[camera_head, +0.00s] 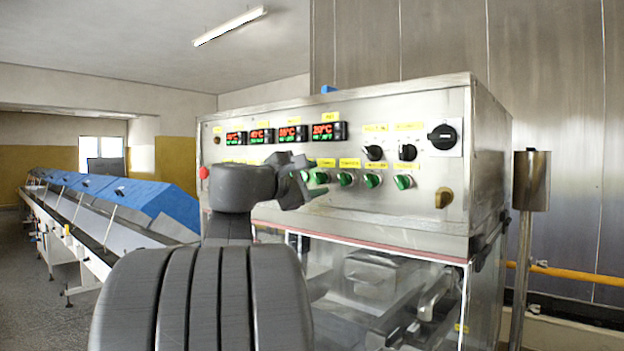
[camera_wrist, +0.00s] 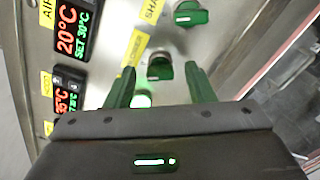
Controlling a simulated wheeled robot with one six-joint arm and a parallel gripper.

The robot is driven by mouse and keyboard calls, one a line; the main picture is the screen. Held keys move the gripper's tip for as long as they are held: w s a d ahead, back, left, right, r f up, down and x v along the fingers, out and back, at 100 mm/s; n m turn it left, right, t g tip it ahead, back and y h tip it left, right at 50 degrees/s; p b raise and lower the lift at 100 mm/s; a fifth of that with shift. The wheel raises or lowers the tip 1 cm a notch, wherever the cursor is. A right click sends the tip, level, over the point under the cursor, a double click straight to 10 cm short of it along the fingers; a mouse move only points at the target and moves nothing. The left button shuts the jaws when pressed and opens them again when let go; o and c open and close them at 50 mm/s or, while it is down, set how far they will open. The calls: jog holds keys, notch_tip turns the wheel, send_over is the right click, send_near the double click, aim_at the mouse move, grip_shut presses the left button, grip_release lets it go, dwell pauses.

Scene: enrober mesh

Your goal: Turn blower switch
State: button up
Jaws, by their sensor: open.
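A row of green rotary switches runs along the steel control panel (camera_head: 235,128). In the head view I see green switches (camera_head: 345,179), (camera_head: 372,181) and (camera_head: 403,182); their yellow labels are too small to read, so I cannot tell which is the blower switch. My gripper (camera_head: 310,180) is open and empty in front of the row's left part, hiding switches there. In the wrist view its two green fingers (camera_wrist: 160,85) stand apart, with a green switch knob (camera_wrist: 160,68) showing between and beyond them. Another green switch (camera_wrist: 190,14) lies farther up. Contact is not visible.
Red and green digital temperature displays (camera_head: 328,131) sit above the switches. Black knobs (camera_head: 374,153) and a large black rotary switch (camera_head: 442,137) are at the panel's right. A steel post (camera_head: 531,180) stands beside the machine. A conveyor with blue covers (camera_head: 150,198) extends left.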

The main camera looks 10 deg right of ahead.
jog(key=c, duration=1)
jog(key=shift+f+b, duration=0.15)
jog(key=shift+b, duration=0.2)
jog(key=shift+f+m+b, duration=0.1)
jog(key=shift+m+b, duration=0.55)
jog(key=shift+m, duration=0.15)
jog(key=m+b, duration=0.3)
jog(key=shift+f, duration=0.1)
jog(key=m+b, duration=0.3)
jog(key=m, duration=0.1)
jog(key=shift+m+b, duration=0.3)
jog(key=shift+b, duration=0.1)
jog(key=shift+m+b, duration=0.8)
jog(key=shift+m, duration=0.6)
